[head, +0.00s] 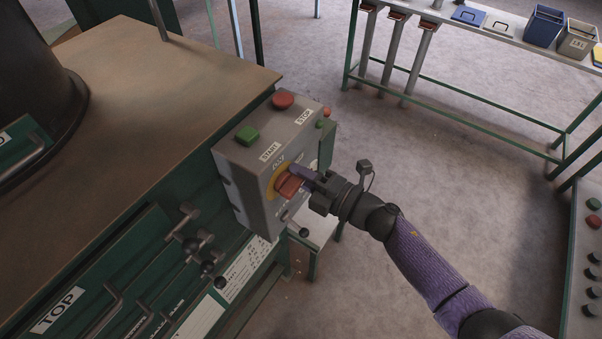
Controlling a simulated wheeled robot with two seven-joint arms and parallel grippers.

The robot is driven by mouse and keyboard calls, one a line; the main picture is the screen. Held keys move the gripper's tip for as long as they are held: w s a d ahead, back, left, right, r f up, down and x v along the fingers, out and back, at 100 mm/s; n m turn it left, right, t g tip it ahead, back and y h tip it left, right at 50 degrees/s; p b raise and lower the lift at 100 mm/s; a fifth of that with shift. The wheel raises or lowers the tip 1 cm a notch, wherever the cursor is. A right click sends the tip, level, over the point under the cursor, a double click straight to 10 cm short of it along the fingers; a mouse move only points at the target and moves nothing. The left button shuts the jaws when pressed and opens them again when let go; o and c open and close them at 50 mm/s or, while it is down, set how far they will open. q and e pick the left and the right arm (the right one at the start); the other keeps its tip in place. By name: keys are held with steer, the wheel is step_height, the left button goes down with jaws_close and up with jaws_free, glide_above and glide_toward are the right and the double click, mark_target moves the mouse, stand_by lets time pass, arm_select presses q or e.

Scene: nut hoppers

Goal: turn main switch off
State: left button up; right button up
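The main switch (288,185) is a red rotary handle on a yellow plate, low on the front of a grey control box (241,192). The box also carries a green START button (247,135) and a red STOP button (283,99) on top. The label beside the switch is partly hidden. My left gripper is not in view.
The control box is fixed to a green machine with a brown top (150,110) and lever knobs (190,235) below. A rack with bins (545,25) stands at the back right. Another button panel (590,255) is at the right edge. The floor between is clear.

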steer(key=o, duration=0.4)
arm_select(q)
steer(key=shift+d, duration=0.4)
arm_select(e)
steer(key=shift+o, duration=0.2)
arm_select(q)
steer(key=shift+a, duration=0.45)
arm_select(e)
steer(key=v, duration=1)
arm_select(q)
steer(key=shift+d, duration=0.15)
